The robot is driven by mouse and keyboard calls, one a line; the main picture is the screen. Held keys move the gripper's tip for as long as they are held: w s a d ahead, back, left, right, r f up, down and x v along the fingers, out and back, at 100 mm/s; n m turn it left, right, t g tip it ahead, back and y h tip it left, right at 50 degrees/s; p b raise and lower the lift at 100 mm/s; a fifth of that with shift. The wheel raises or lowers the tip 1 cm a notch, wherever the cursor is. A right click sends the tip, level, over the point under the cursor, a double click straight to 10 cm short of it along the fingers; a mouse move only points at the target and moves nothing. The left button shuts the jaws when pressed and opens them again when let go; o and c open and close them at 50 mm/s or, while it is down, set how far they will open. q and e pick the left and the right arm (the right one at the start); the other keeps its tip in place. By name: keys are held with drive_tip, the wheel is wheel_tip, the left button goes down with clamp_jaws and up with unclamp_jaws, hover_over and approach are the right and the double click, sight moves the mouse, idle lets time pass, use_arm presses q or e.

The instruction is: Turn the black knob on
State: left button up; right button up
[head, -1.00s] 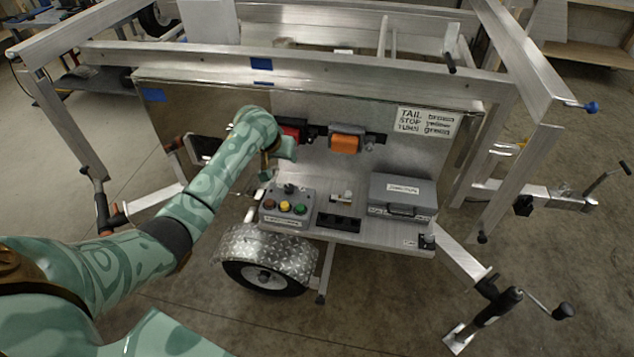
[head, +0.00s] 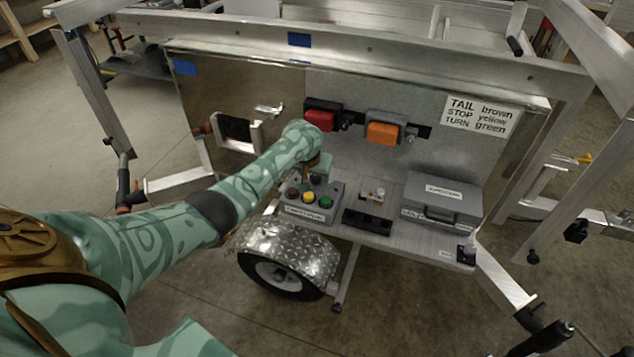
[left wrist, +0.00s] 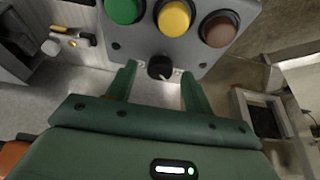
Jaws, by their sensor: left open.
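The grey control box (head: 312,212) sits on the trailer's shelf, with brown, yellow and green buttons on its face. The black knob (head: 316,180) is at the back of the box, just below my left gripper (head: 319,166). In the left wrist view, the black knob (left wrist: 160,67) is between the tips of my open left gripper (left wrist: 160,74). A finger stands on each side of it, with a visible gap. A small white mark shows on the knob. I cannot tell the fingers' exact height against the knob. My right gripper is not in view.
A red lamp (head: 320,117) and an orange lamp (head: 382,133) are on the panel behind the box. A grey case (head: 442,196), a black tray (head: 367,222) and a small switch part (head: 374,195) stand to the right. The shelf's front edge is close.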

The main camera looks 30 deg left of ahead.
use_arm(q)
drive_tip(key=shift+w+a+f, duration=0.1)
drive_tip(key=shift+w+f, duration=0.1)
drive_tip(key=shift+f, duration=0.2)
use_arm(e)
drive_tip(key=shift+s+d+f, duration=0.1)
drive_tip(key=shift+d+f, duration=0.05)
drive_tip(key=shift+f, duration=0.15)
use_arm(q)
drive_tip(key=shift+r, duration=0.1)
drive_tip(key=c, duration=1)
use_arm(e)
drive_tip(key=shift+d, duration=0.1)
